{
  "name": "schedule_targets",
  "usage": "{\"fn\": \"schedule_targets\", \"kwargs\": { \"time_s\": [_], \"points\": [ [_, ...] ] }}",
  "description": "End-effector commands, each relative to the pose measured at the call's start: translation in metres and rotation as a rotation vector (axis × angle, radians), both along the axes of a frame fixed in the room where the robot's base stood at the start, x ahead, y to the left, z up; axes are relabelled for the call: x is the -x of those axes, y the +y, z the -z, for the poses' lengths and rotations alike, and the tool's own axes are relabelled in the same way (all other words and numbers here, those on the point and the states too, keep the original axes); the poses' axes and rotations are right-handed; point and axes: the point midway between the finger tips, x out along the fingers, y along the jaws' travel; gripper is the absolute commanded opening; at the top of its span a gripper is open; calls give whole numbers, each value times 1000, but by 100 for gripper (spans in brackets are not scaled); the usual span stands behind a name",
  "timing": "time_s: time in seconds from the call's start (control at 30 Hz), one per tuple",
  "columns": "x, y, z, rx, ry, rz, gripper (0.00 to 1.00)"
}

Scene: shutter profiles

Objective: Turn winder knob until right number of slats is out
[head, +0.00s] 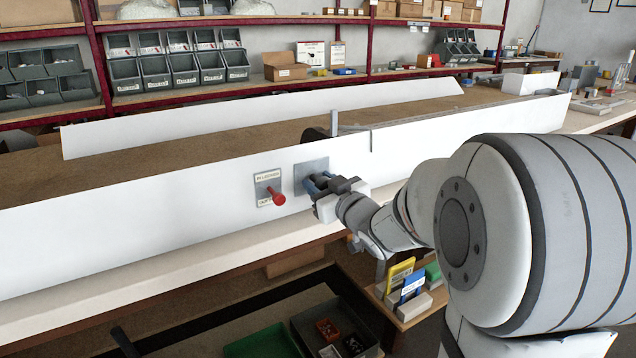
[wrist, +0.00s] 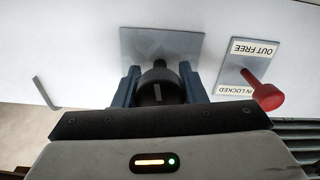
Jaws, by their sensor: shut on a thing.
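In the head view my gripper hides the knob. Left of it there, a red-headed pin (head: 279,199) sticks out from a small plate (head: 267,180) labelled "IN LOCKED" and "OUT FREE". I cannot make out any separate slats.
A dark rounded part (head: 314,135) and a grey upright (head: 334,123) show behind the panel's top edge. A long white back panel (head: 260,112) runs behind. Grey bins (head: 170,70) stand on the shelf. A box of coloured cards (head: 402,290) sits below the bench.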

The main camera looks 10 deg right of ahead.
Motion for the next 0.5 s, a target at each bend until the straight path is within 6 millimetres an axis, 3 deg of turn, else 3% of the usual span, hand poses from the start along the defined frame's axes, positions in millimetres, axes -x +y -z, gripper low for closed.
{"fn": "schedule_targets", "kwargs": {
  "time_s": [0.37,0.4,0.5],
  "points": [
    [1,1,6,-3,14,-2,15],
    [1,1,6,-3,14,-2,38],
    [1,1,5,-3,12,-1,47]
  ]
}}
